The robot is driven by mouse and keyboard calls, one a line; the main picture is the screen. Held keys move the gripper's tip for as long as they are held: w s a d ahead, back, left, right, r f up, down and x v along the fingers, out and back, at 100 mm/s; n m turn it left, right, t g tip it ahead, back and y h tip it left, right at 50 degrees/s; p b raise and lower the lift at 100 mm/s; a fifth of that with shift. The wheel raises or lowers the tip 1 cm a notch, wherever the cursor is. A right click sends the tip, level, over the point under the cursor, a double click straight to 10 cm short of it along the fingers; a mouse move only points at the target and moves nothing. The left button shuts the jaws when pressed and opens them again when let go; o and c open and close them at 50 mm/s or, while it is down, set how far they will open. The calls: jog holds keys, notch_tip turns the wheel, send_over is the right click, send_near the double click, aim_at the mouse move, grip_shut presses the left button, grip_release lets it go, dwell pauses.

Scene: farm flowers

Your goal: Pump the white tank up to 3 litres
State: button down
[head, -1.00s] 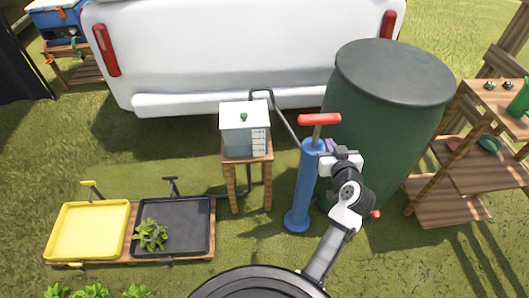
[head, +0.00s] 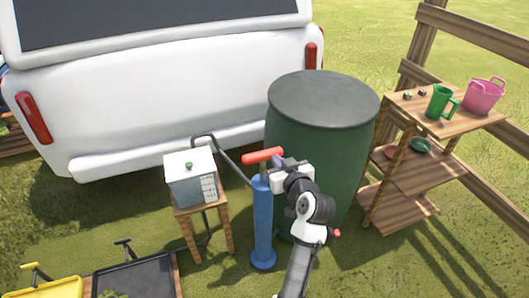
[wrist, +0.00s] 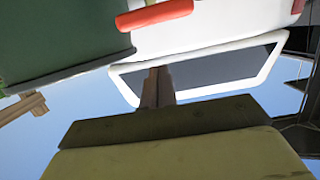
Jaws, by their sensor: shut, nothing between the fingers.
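The white tank (head: 192,181), a box with a pale lid, a green knob and scale marks on its front, stands on a small wooden stand. The marks are too small to read. The blue pump (head: 262,222) stands upright to its right, with a dark hose arching between them. The pump's red handle (head: 261,155) sits a little above the barrel. My gripper (head: 277,162) is shut and empty, close by the handle's right end. In the wrist view the handle (wrist: 153,16) lies beyond my fingers (wrist: 157,86), with nothing held; whether they touch is unclear.
A dark green barrel (head: 315,150) stands right behind the pump. A white vehicle (head: 170,85) is behind the tank. A wooden shelf (head: 440,122) with a green jug (head: 438,102) and pink basket (head: 484,95) is at right. Yellow (head: 45,288) and black (head: 140,277) trays are at lower left.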

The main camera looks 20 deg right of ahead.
jog(key=shift+s+r, duration=0.15)
jog(key=shift+r, duration=0.7)
jog(key=p, duration=0.3)
send_over(263, 155)
jog(key=s, duration=0.1)
notch_tip(263, 155, down, 2)
jog(key=shift+s+d+f, duration=0.15)
jog(key=shift+d+f, duration=0.05)
jog(key=shift+f, duration=0.95)
jog(key=shift+s+d+f, duration=0.1)
jog(key=shift+d+f, duration=0.05)
jog(key=shift+f, duration=0.95)
